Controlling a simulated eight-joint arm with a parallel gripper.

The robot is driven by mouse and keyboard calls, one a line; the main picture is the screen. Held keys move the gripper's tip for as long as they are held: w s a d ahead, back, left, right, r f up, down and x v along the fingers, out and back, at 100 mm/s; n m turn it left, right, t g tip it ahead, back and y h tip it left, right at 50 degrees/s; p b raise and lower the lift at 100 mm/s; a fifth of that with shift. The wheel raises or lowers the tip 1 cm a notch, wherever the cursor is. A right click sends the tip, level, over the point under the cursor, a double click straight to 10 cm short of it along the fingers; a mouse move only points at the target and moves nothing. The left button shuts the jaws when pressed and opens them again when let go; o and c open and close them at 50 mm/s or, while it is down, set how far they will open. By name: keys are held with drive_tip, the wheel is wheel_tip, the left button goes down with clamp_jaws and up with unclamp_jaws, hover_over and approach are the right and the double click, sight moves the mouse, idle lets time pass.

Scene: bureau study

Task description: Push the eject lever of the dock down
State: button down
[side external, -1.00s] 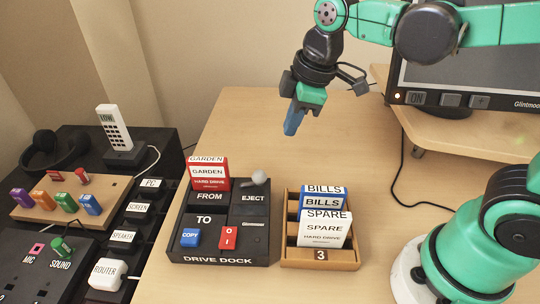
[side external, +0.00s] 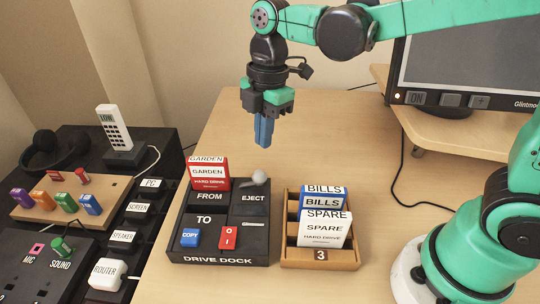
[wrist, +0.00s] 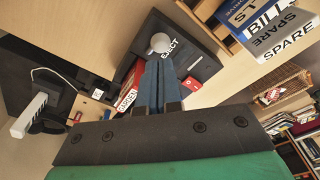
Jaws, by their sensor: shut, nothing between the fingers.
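The black drive dock (side external: 184,222) stands on the table, with a red GARDEN hard drive (side external: 208,178) upright in its FROM slot. The eject lever has a pale round knob (side external: 259,177) and sits at the dock's back right, behind the EJECT label. The lever stands raised. My gripper (side external: 264,144) is shut and empty, its blue fingers pointing down, above and behind the knob with a clear gap in the side view. In the wrist view the knob (wrist: 161,43) shows just beyond the shut fingertips (wrist: 159,62), and the red drive (wrist: 130,88) is to their left.
A wooden rack (side external: 289,251) with BILLS and SPARE drives (side external: 324,229) stands just right of the dock. A blue COPY button (side external: 190,238) and a red switch (side external: 228,237) are on the dock's front. The table behind the dock is clear.

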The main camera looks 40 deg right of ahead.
sight(261, 170)
drive_tip(key=shift+a+f, duration=0.2)
drive_tip(key=shift+f, duration=1.35)
drive_tip(key=shift+a+f, duration=0.15)
drive_tip(key=shift+f, duration=1.45)
drive_tip(key=d, duration=0.1)
drive_tip(key=d+r, duration=0.1)
drive_tip(key=d, duration=0.1)
drive_tip(key=shift+r, duration=0.15)
drive_tip(key=shift+d+r, duration=0.2)
drive_tip(key=shift+r, duration=1.15)
drive_tip(key=shift+d+r, duration=0.15)
drive_tip(key=shift+r, duration=1.2)
